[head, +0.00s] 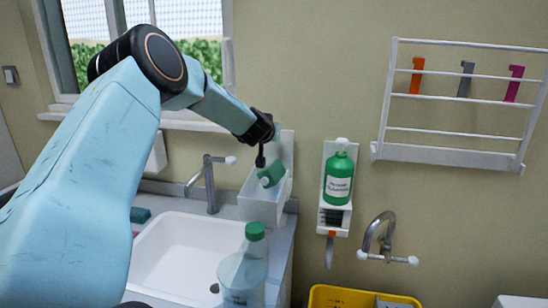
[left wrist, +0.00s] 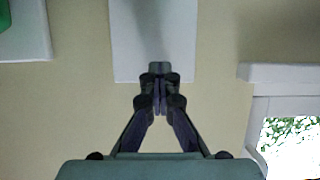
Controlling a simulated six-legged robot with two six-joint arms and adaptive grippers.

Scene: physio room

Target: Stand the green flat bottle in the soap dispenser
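A small green flat bottle (head: 271,172) is tilted at the open top of a white wall-mounted holder (head: 262,207), left of the wall tap. I cannot tell how deep it sits. The holder's white back plate also shows in the left wrist view (left wrist: 152,35). My left gripper (head: 261,160) is just above and left of the bottle, seen from behind. In the left wrist view its fingertips (left wrist: 159,78) are together in front of the plate, with no bottle visible between them. A second wall dispenser (head: 337,217) holds a green labelled pump bottle (head: 338,178). My right gripper is out of view.
A clear bottle with a green cap (head: 245,272) stands at the front of the white sink (head: 185,250). A sink tap (head: 210,185) is close left of the holder. A yellow bin (head: 330,297) is below right. A white wall rack (head: 455,155) hangs at right.

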